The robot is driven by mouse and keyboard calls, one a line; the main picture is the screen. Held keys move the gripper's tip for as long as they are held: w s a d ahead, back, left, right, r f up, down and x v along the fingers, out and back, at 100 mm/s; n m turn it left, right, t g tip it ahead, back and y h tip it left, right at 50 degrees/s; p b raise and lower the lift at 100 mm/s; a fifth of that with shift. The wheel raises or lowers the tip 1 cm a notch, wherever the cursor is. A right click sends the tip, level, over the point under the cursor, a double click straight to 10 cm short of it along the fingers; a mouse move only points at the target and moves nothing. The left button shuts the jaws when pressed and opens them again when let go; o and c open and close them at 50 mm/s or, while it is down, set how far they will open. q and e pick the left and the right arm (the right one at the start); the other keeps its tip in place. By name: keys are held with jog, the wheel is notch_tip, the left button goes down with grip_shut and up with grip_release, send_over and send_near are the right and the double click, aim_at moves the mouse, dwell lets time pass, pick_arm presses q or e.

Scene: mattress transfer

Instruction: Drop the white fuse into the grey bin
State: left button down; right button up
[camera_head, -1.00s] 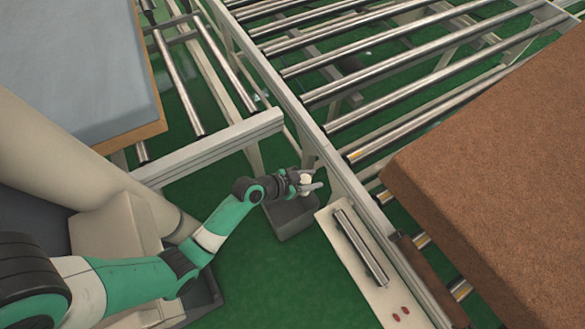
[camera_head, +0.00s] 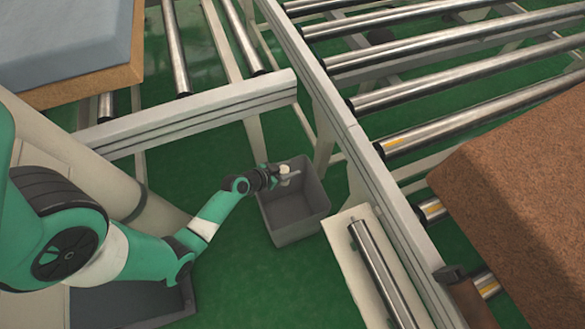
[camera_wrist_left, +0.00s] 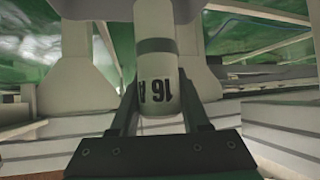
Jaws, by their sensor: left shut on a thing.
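The white fuse (camera_wrist_left: 157,95) is a white cylinder with a grey band and the dark marking "16 A"; in the head view it is a small pale spot (camera_head: 285,169). My left gripper (camera_head: 284,175) is shut on it, with a finger on each side of the fuse in the wrist view (camera_wrist_left: 158,110). The grey bin (camera_head: 318,198) is open-topped and stands on the green floor. In the head view the gripper and fuse appear over the bin's far left part; their height above it is hard to tell. My right gripper is not in view.
A roller conveyor frame (camera_head: 340,125) runs beside the bin on the right. A pale panel with a metal roller (camera_head: 372,268) lies near the bin's right side. A brown block (camera_head: 520,190) rests at the right. A blue-grey mattress (camera_head: 60,35) lies at top left.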

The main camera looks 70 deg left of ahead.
pick_arm(q)
notch_tip(320, 180, down, 6)
jog(key=b, duration=0.5)
jog(key=shift+c, duration=1.5)
grip_release()
jog(key=shift+s, duration=0.1)
jog(key=p+v, duration=0.4)
jog(key=v, duration=0.7)
jog(key=shift+s+d+r, duration=0.15)
jog(key=shift+s+r, duration=0.05)
